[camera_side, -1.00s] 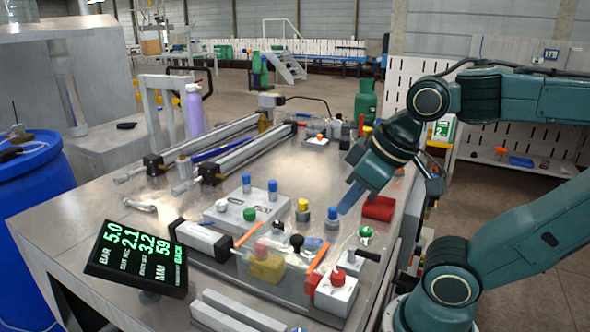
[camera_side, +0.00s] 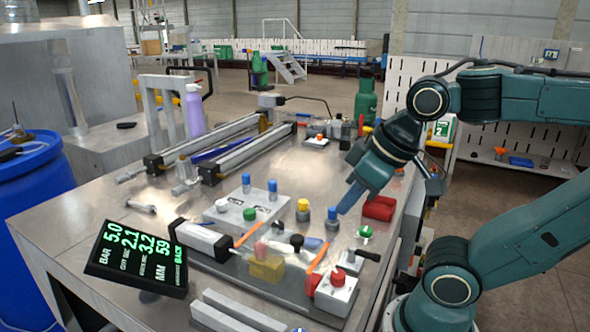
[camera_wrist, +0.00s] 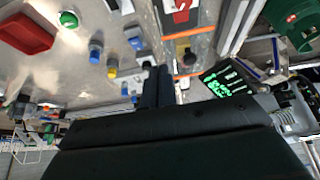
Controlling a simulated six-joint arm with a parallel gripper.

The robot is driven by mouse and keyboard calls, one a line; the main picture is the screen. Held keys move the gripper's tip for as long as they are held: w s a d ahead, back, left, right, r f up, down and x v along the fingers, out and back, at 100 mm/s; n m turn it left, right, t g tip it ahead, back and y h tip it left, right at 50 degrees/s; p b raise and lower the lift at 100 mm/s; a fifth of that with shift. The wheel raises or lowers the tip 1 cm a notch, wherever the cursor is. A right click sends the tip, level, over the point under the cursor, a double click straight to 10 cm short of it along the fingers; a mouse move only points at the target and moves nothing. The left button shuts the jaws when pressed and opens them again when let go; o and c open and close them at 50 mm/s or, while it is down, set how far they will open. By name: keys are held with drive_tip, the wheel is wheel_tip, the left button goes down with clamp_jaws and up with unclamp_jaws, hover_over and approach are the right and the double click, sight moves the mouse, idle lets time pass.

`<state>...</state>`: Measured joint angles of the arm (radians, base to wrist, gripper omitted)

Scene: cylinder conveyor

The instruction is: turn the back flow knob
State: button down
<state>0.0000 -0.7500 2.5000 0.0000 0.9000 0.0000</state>
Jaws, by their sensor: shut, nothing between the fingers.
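I cannot tell from the pictures which one is the back flow knob. My gripper (camera_side: 343,209) points down-left, shut and empty, its tips just right of the right-hand blue-topped knob; contact cannot be judged. In the wrist view my gripper (camera_wrist: 155,78) shows dark shut fingers, with blue knobs (camera_wrist: 95,50) and (camera_wrist: 135,42) and a yellow knob (camera_wrist: 112,70) to the left.
The grey block (camera_side: 225,222) carries a green button (camera_side: 249,214). A red tray (camera_side: 379,208) lies right of my fingers.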

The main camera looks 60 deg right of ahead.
drive_tip(key=c, duration=1.5)
unclamp_jaws()
drive_tip(key=shift+w+r, duration=0.1)
drive_tip(key=o, duration=0.4)
drive_tip(key=shift+w+r, duration=0.15)
drive_tip(key=shift+w, duration=0.05)
drive_tip(key=shift+c, duration=0.2)
drive_tip(key=w+r+n+g, duration=0.1)
drive_tip(key=w+r+n, duration=0.1)
drive_tip(key=w+r, duration=0.45)
drive_tip(key=n+g, duration=0.5)
drive_tip(key=n, duration=0.2)
hover_over(221, 202)
wheel_tip(221, 202, down, 6)
drive_tip(key=shift+r, duration=0.2)
drive_tip(key=shift+f, duration=0.2)
wheel_tip(221, 202, down, 13)
drive_tip(key=shift+f, duration=0.2)
